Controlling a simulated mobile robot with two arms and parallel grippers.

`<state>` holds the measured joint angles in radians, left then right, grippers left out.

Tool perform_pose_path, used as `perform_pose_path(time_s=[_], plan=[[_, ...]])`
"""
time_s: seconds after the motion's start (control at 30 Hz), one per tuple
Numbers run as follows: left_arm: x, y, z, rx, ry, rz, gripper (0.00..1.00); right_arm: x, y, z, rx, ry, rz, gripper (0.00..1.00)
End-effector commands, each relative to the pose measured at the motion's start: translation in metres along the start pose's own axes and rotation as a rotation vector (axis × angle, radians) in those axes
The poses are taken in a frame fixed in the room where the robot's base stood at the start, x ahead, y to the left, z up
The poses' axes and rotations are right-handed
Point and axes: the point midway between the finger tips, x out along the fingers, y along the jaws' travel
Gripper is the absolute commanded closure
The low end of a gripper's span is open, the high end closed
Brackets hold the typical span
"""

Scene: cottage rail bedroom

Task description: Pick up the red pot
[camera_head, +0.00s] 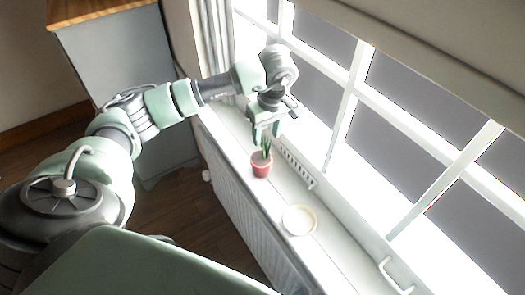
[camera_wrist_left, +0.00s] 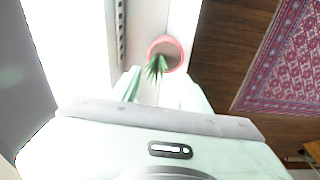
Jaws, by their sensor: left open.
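The red pot (camera_head: 261,167) stands upright on the white window sill and holds a green spiky plant (camera_head: 266,147). My left gripper (camera_head: 266,136) is open, pointing down over the plant, with its fingers above the pot's rim. The left wrist view shows the red pot (camera_wrist_left: 170,47) beyond the fingers, with the plant's leaves (camera_wrist_left: 156,66) reaching toward the gap between them. I cannot tell whether the fingers touch the leaves. My right gripper is in neither view.
A pale round saucer (camera_head: 299,220) lies on the sill (camera_head: 330,249) nearer to me. A vent grille (camera_head: 297,168) and the window (camera_head: 345,110) border the sill. A grey cabinet (camera_head: 115,60) stands at the back left. A patterned rug (camera_wrist_left: 283,65) lies on the wood floor.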

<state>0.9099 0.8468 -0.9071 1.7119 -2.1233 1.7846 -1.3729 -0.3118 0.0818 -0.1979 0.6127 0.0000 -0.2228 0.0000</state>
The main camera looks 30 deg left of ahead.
Motion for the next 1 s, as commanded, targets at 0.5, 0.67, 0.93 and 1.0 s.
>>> perform_pose_path(time_s=[0.5,0.67,0.93,1.0], plan=[[0.05,-0.001,-0.003,0.001,-0.001,0.001,0.54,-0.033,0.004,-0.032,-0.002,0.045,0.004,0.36],[0.05,-0.001,-0.003,0.001,-0.001,0.001,0.68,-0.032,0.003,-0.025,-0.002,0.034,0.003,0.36],[0.049,-0.001,-0.003,0.0,-0.001,0.001,1.0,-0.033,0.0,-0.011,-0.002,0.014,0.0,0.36],[0.049,-0.001,-0.003,0.0,-0.001,0.001,1.0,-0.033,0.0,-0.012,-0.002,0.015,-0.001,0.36]])
